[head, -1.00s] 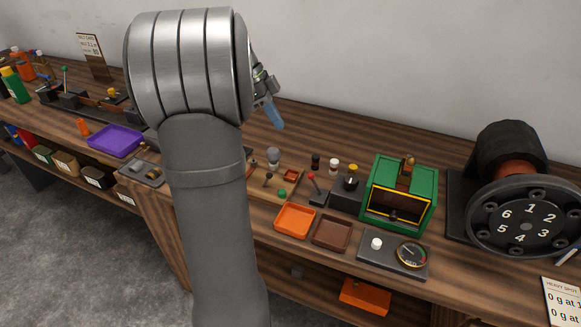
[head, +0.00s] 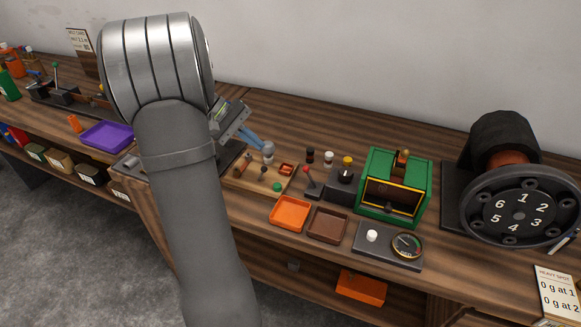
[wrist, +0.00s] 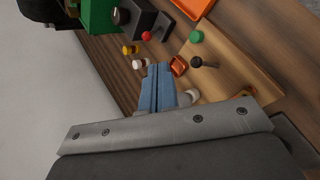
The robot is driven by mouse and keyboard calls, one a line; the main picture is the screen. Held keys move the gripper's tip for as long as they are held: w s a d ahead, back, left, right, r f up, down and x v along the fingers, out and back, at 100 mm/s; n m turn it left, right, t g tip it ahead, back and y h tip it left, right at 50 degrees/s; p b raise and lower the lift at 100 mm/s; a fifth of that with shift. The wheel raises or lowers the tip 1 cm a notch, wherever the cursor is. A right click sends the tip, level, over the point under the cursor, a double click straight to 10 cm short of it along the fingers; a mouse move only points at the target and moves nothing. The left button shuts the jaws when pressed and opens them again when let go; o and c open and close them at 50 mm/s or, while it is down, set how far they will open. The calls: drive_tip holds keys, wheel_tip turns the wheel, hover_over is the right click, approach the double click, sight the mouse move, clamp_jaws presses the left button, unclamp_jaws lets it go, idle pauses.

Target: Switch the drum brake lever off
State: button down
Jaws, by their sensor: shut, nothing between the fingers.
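A lever with a red knob (head: 307,171) stands on a small dark base in the head view, left of a black block with a yellow-topped knob. It leans to the left; I cannot tell for certain that it is the drum brake lever. Its red knob also shows near the top of the wrist view (wrist: 146,36). My gripper (head: 262,146) has its blue fingers together and empty, above the wooden tray's back edge and left of the lever, apart from it. The shut fingers also show in the wrist view (wrist: 157,68).
A wooden tray (head: 240,182) holds small knobbed parts. White (head: 328,157) and black (head: 310,153) capped pieces stand behind the lever. Orange (head: 290,213) and brown (head: 327,225) trays lie in front. A green box (head: 420,192) and numbered drum (head: 519,212) stand rightward.

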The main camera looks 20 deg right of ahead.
drive_tip(key=a+f+n+h, duration=0.1)
drive_tip(key=n, duration=0.4)
drive_tip(key=a+f+n+h, duration=0.1)
drive_tip(key=n, duration=0.4)
drive_tip(key=a+f+n, duration=0.1)
drive_tip(key=f+n, duration=0.1)
drive_tip(key=n, duration=0.3)
drive_tip(key=shift+a+t+h, duration=0.1)
drive_tip(key=shift+t+h, duration=0.2)
drive_tip(key=shift+h, duration=0.1)
approach(310, 177)
drive_tip(key=f, duration=0.3)
drive_tip(key=shift+w+a+f, duration=0.1)
drive_tip(key=shift+w+a, duration=0.1)
drive_tip(key=shift+s+d+r, duration=0.15)
drive_tip(key=shift+d+r, duration=0.05)
drive_tip(key=shift+d, duration=0.35)
drive_tip(key=shift+s+d+r, duration=0.15)
drive_tip(key=shift+d+r, duration=0.05)
drive_tip(key=shift+d, duration=0.4)
drive_tip(key=shift+s+d+r, duration=0.15)
drive_tip(key=shift+d, duration=0.4)
